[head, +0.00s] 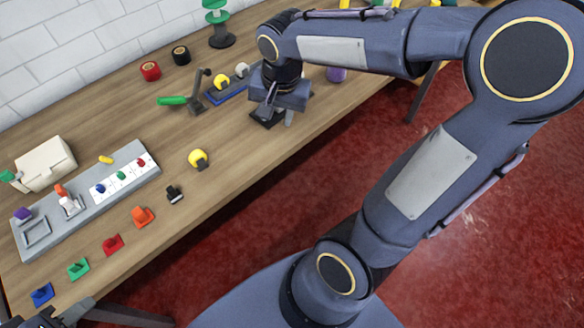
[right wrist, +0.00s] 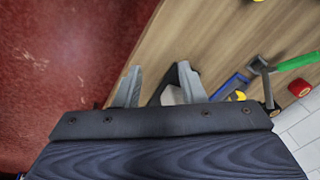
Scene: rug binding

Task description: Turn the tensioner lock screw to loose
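I cannot pick out the tensioner lock screw for certain. A blue base (head: 230,91) carries a yellow knob (head: 221,82) and a whitish knob (head: 242,69); part of it also shows in the right wrist view (right wrist: 232,86). My right gripper (head: 270,108) points down just right of it, over a black angular piece (head: 262,120). In the right wrist view, the fingers of my right gripper (right wrist: 160,88) are apart, with the black angular piece (right wrist: 172,78) beyond them; contact is unclear. My left gripper (head: 42,319) is only partly in view at the bottom left corner.
A grey panel (head: 120,172) with coloured parts, a cream box (head: 45,163), a loose yellow knob (head: 198,159) and small coloured clips (head: 112,244) lie further left.

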